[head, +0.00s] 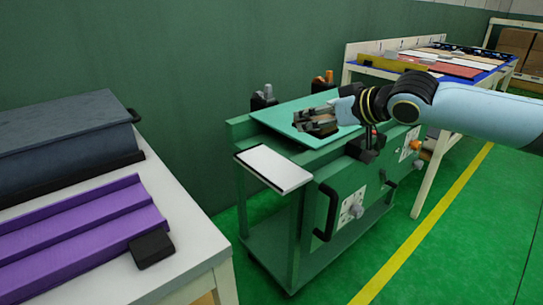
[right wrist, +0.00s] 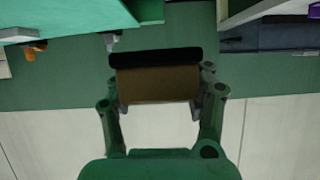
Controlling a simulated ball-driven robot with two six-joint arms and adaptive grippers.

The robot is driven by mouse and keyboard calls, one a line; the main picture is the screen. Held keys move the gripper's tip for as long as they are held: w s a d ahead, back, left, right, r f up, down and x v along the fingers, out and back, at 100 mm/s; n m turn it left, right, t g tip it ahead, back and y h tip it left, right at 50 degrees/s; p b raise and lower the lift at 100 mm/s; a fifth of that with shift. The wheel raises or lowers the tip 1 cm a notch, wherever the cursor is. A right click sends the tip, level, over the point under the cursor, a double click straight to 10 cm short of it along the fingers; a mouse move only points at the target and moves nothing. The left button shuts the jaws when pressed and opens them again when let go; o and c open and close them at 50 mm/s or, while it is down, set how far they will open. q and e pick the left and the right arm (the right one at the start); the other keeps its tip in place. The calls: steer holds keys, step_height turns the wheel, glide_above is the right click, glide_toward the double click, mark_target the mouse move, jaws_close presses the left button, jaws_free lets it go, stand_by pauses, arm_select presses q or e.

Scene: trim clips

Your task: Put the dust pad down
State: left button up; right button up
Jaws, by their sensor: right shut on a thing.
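My right gripper (head: 314,122) reaches in from the right over the green cart and is shut on the dust pad. In the right wrist view the gripper (right wrist: 160,100) has a finger at each side of the pad (right wrist: 157,84), a brown block with a black strip along one edge. In the head view the pad is small and partly hidden by the dark fingers. It is over the teal top panel (head: 285,117) of the cart; I cannot tell whether it touches the panel. My left gripper is not in view.
A white plate (head: 273,167) sits at the cart's near left corner. A white table (head: 196,258) at left holds a purple stepped piece (head: 75,238), a black block (head: 152,248) and a dark blue case (head: 65,135). A table with flat panels (head: 455,67) stands at back right.

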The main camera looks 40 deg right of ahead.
steer(key=b, duration=0.4)
glide_above(271, 165)
steer(key=f, duration=0.5)
steer(key=shift+s+d+f, duration=0.15)
steer(key=shift+d+f, duration=0.1)
steer(key=shift+f, duration=0.15)
steer(key=shift+w+a+f, duration=0.15)
steer(key=shift+w+a, duration=0.05)
steer(key=shift+a, duration=0.05)
step_height(271, 165, down, 4)
steer(key=shift+f+b, duration=0.1)
steer(key=shift+b, duration=0.6)
steer(key=o, duration=1.4)
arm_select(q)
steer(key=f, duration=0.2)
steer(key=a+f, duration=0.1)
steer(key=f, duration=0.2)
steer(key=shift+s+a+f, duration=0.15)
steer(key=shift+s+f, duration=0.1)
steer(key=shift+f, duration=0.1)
